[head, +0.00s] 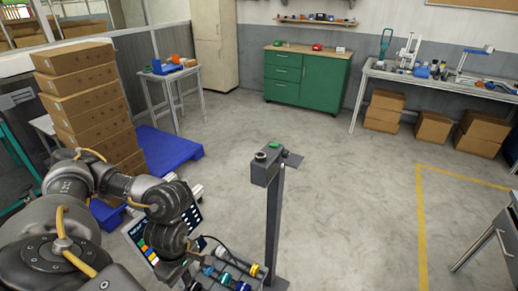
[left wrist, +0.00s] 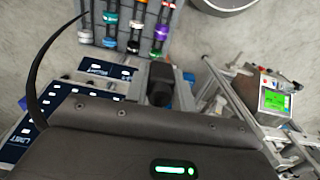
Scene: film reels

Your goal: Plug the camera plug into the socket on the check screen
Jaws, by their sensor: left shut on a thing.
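The check screen (head: 143,247) is a dark panel with colour bars and white labels, partly behind my left arm in the head view. Its dark blue face with white labels also shows in the left wrist view (left wrist: 62,103). My left gripper (left wrist: 160,92) is shut on a small black block, which I take to be the camera plug (left wrist: 159,76). A black cable (left wrist: 42,62) arcs along the left of the wrist view. The jaws are hidden behind the wrist in the head view. The socket cannot be made out. My right gripper is out of view.
A rack of coloured cylinders (head: 222,276) lies beside the screen. A grey post (head: 273,220) with a boxy head stands right of it. Stacked cartons (head: 85,100) and a blue pallet (head: 165,147) are at left. Open floor lies right of the post.

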